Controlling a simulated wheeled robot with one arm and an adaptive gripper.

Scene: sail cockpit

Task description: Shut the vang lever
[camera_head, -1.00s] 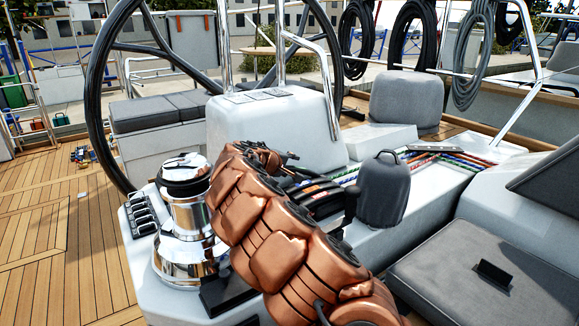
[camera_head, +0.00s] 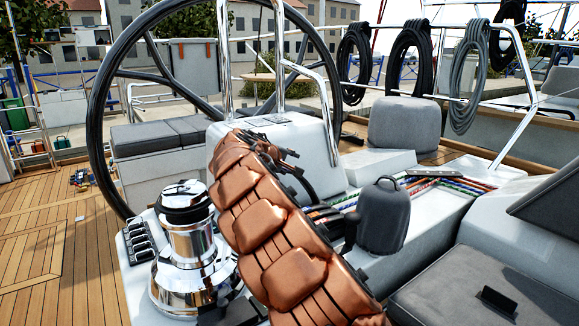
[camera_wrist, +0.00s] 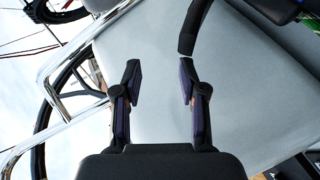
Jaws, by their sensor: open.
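My gripper (camera_wrist: 160,82) is open and empty in the wrist view, with a pale grey panel (camera_wrist: 150,110) behind its fingers. A black curved bar (camera_wrist: 196,25) comes down from the top edge and ends close to the right fingertip; it looks like a raised lever, but I cannot read a label. In the head view my copper-coloured arm covers much of the middle. Black clutch parts (camera_head: 325,215) show beside it, where coloured ropes (camera_head: 440,182) run in. I cannot tell which lever is the vang's.
A chrome winch (camera_head: 190,245) and a row of black switches or levers (camera_head: 138,240) stand left of my arm. The steering wheel (camera_head: 97,120) and a chrome rail (camera_head: 325,95) rise behind. A dark covered winch (camera_head: 381,218) stands close on the right. Wooden deck lies open at left.

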